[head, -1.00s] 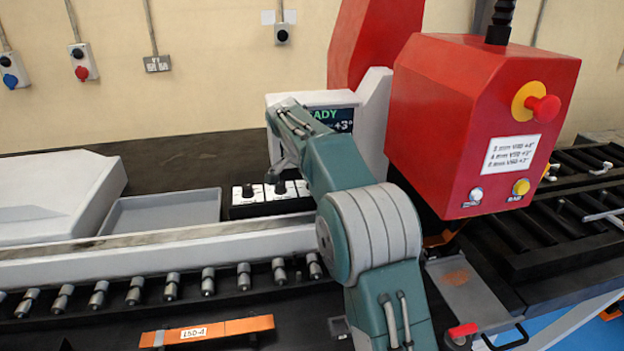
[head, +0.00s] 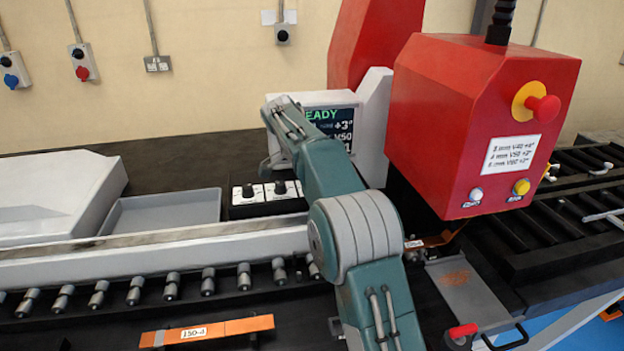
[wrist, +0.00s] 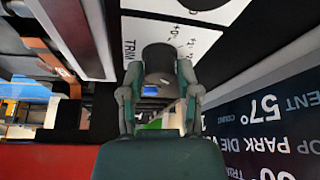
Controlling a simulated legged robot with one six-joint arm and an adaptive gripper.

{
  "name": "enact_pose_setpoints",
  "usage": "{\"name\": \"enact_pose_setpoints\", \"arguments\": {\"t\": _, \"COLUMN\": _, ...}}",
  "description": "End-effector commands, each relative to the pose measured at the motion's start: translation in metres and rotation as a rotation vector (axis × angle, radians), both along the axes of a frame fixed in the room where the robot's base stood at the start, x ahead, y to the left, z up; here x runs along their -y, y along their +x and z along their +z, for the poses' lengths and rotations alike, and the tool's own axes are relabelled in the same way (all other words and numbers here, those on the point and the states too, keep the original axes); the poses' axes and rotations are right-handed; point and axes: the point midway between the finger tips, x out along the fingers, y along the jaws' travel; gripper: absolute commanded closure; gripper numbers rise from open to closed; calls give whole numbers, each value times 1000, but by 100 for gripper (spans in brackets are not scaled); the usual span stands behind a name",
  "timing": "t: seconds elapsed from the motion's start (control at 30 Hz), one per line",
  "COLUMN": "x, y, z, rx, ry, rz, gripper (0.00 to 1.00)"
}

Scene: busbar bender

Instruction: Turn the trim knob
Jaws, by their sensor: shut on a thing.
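The trim knob (wrist: 158,62) is a dark round knob on a white plate (wrist: 195,40) printed with TRIM and degree marks in the wrist view. My gripper (wrist: 159,82) has one finger on each side of the knob and is shut on it. In the head view my arm hides the gripper and the trim knob. Two other black knobs (head: 248,191) (head: 280,187) on white plates show left of my arm. The display (head: 335,122) reads READY, +3° and V50, partly covered by my arm; in the wrist view the display (wrist: 265,125) shows 57°.
A red control box (head: 470,120) with an emergency stop (head: 543,108) stands right of my arm. A grey tray (head: 160,212) lies left of the knobs. A row of rollers (head: 170,287) and an orange bar (head: 210,330) are in front.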

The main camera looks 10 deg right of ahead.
Motion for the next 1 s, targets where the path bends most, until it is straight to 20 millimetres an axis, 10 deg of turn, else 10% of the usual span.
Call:
{"name": "enact_pose_setpoints", "arguments": {"t": 0.07, "x": -3, "y": 0, "z": -6, "rx": -11, "ry": 4, "rz": 2, "gripper": 100}}
{"name": "enact_pose_setpoints", "arguments": {"t": 0.1, "x": -3, "y": 0, "z": -6, "rx": -10, "ry": 5, "rz": 3, "gripper": 48}}
{"name": "enact_pose_setpoints", "arguments": {"t": 0.17, "x": -2, "y": 0, "z": -6, "rx": -10, "ry": 4, "rz": 3, "gripper": 22}}
{"name": "enact_pose_setpoints", "arguments": {"t": 0.63, "x": -3, "y": -1, "z": 4, "rx": 0, "ry": 1, "rz": 2, "gripper": 22}}
{"name": "enact_pose_setpoints", "arguments": {"t": 1.0, "x": -26, "y": -4, "z": 53, "rx": -1, "ry": 1, "rz": 3, "gripper": 22}}
